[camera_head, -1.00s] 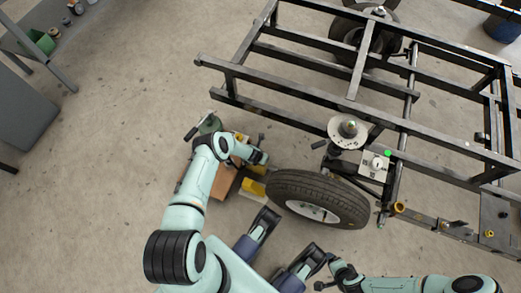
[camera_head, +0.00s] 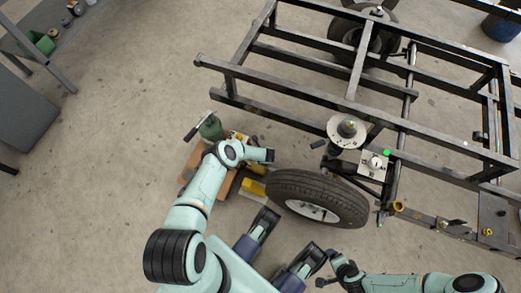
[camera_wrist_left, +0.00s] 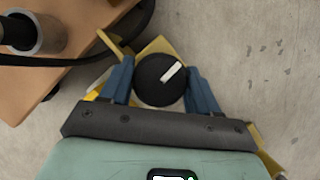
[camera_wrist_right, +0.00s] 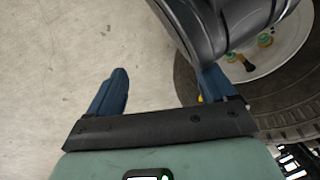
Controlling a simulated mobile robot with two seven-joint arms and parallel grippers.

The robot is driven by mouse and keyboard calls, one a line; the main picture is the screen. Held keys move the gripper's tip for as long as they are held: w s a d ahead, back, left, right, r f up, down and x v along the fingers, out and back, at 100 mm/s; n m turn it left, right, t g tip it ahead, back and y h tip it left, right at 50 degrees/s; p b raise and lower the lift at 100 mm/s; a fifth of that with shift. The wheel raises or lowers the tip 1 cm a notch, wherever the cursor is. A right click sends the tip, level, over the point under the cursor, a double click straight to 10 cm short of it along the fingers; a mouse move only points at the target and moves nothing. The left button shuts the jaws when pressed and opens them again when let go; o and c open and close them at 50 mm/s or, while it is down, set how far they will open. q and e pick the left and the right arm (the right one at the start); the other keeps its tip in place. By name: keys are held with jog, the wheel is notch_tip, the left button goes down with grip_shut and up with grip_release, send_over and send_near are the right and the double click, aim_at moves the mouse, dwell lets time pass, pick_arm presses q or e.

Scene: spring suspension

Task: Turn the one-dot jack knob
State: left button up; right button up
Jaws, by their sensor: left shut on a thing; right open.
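In the left wrist view a round black knob (camera_wrist_left: 152,92) with a slanted white bar sits on a yellow jack body (camera_wrist_left: 158,47). My left gripper (camera_wrist_left: 160,84) has its blue fingers on either side of the knob, shut on it. No dot mark can be made out there. In the head view my left arm hides the gripper and this knob. My right gripper (camera_wrist_right: 160,88) is open and empty, with floor between its fingers. In the head view it is low, in front of the wheel.
A tyre and wheel (camera_head: 318,200) lies right of the left arm, below a black steel frame (camera_head: 300,97). Open floor (camera_head: 110,150) lies left.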

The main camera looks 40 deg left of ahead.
pick_arm(q)
jog(key=shift+f+n+g, duration=0.1)
jog(key=shift+n+g, duration=0.3)
jog(key=shift+n, duration=0.8)
pick_arm(e)
jog(key=shift+s+d+f, duration=0.1)
jog(key=shift+s+f, duration=0.45)
jog(key=shift+s, duration=0.1)
pick_arm(q)
jog(key=o, duration=1)
pick_arm(e)
jog(key=shift+r, duration=0.1)
